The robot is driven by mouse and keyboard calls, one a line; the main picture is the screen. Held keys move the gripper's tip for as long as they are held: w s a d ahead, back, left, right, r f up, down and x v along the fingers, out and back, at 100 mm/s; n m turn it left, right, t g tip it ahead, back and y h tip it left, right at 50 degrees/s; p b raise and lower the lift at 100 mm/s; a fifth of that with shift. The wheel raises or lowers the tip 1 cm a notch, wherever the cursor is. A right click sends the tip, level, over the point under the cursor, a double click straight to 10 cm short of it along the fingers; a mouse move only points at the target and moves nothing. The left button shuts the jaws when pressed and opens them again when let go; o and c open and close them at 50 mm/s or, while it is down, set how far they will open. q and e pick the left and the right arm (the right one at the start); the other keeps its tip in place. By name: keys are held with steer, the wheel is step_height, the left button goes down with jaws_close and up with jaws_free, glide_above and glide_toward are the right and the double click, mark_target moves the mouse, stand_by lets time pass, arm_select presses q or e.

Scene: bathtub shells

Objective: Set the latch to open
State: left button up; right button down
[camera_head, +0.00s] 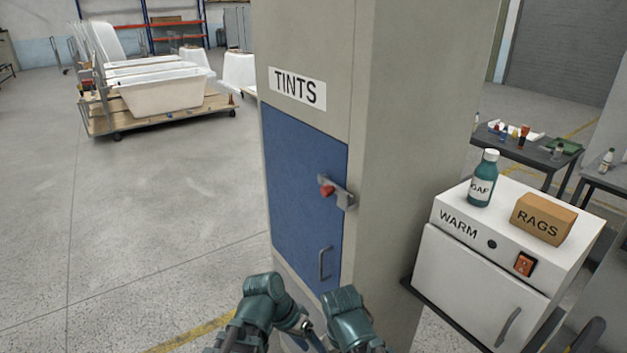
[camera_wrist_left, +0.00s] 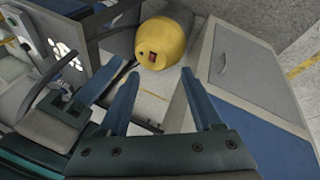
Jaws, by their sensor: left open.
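The latch (camera_head: 341,194) is on the right edge of the blue door (camera_head: 300,180) of a tall grey cabinet labelled TINTS. It has a grey lever with a red knob (camera_head: 327,190) at its upper left end. The lever slopes down to the right towards the door's edge. A vertical handle (camera_head: 325,263) is lower on the door. My teal arm parts show at the bottom of the head view, below the latch and apart from it. My left gripper (camera_wrist_left: 160,92) is open and empty in the left wrist view. The latch cannot be made out there.
A white WARM cabinet (camera_head: 480,270) stands right of the tall cabinet, with a teal bottle (camera_head: 483,178) and a RAGS box (camera_head: 542,219) on top. A yellow rounded object (camera_wrist_left: 164,42) shows beyond the left fingers.

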arm_select(q)
steer(key=w+r+m+t+h+p, duration=0.1)
steer(key=w+r+t+h+p, duration=0.35)
steer(key=r, duration=0.65)
steer(key=t+h+p, duration=0.3)
steer(key=t+h, duration=0.2)
steer(key=t, duration=0.1)
glide_toward(323, 192)
steer(key=shift+m, duration=0.4)
steer(key=x, duration=0.8)
steer(key=shift+w+d, duration=0.15)
steer(key=shift+d, duration=0.05)
arm_select(e)
step_height(323, 192, up, 9)
steer(key=shift+s+f, duration=0.1)
arm_select(q)
jaws_close()
